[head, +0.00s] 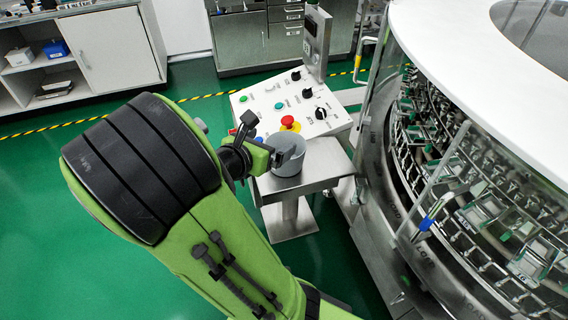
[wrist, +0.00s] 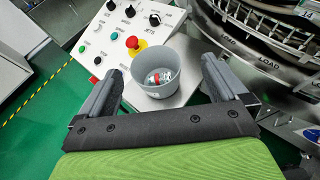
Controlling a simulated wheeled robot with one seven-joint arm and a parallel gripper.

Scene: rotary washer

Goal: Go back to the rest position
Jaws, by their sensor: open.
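My gripper (wrist: 162,92) is open, and its two dark fingers show at the left and right in the wrist view. In the head view my gripper (head: 268,138) is partly hidden by my green arm. A grey cup (wrist: 152,80) stands on the metal stand, ahead of the fingers in the wrist view. A small silver and red object lies inside it. The cup also shows in the head view (head: 288,168), close beside my gripper. I cannot tell whether a finger touches it.
A control panel (head: 262,98) with a red emergency button (head: 288,121) is behind the cup. The rotary washer (head: 400,185) with its glass guard and racks fills the right. Cabinets (head: 120,45) line the back. Green floor (head: 40,220) is clear at the left.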

